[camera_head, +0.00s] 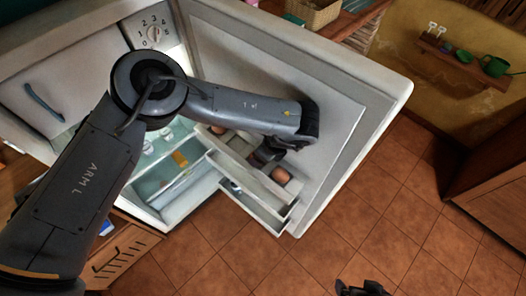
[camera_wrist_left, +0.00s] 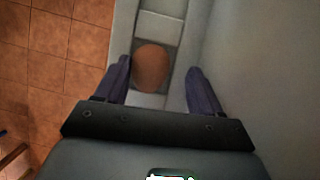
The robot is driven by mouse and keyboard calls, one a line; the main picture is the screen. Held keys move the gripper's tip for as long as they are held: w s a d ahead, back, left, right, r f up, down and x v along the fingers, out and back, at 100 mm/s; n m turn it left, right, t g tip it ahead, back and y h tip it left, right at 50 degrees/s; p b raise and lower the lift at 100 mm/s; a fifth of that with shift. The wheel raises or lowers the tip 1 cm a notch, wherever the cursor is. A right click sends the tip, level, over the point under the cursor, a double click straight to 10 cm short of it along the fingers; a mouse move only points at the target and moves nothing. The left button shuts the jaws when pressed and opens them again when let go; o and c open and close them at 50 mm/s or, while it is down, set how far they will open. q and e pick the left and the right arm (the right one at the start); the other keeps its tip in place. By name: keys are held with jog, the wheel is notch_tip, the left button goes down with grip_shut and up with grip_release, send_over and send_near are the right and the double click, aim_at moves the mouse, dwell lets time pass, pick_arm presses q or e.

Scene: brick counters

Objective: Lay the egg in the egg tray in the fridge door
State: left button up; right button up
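A brown egg (camera_head: 281,175) lies in a cell of the pale egg tray (camera_head: 295,186) on the fridge door's upper shelf. In the left wrist view the egg (camera_wrist_left: 152,67) shows between my fingers, with divided cells of the tray (camera_wrist_left: 160,27) beyond it. My left gripper (camera_head: 266,156) is at the tray beside the egg. In the wrist view the left gripper (camera_wrist_left: 160,84) is open, its fingers apart with gaps to the egg. A second brown, rounded thing (camera_head: 217,129) sits further left on the same shelf. My right gripper (camera_head: 362,288) is only partly visible at the bottom edge.
The fridge door (camera_head: 345,125) stands open, with a lower door shelf (camera_head: 250,197) beneath the tray. The fridge interior (camera_head: 165,180) holds several items. A wooden wall shelf (camera_head: 465,65) with a green mug (camera_head: 494,66) is at upper right. The tiled floor is clear.

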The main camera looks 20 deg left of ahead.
pick_arm(q)
jog(key=shift+s+a+f, duration=0.2)
jog(key=shift+s+f, duration=0.2)
jog(key=shift+f, duration=0.35)
jog(key=shift+r, duration=0.45)
jog(key=v, duration=1.3)
jog(key=shift+p, duration=0.3)
jog(key=shift+a, duration=0.1)
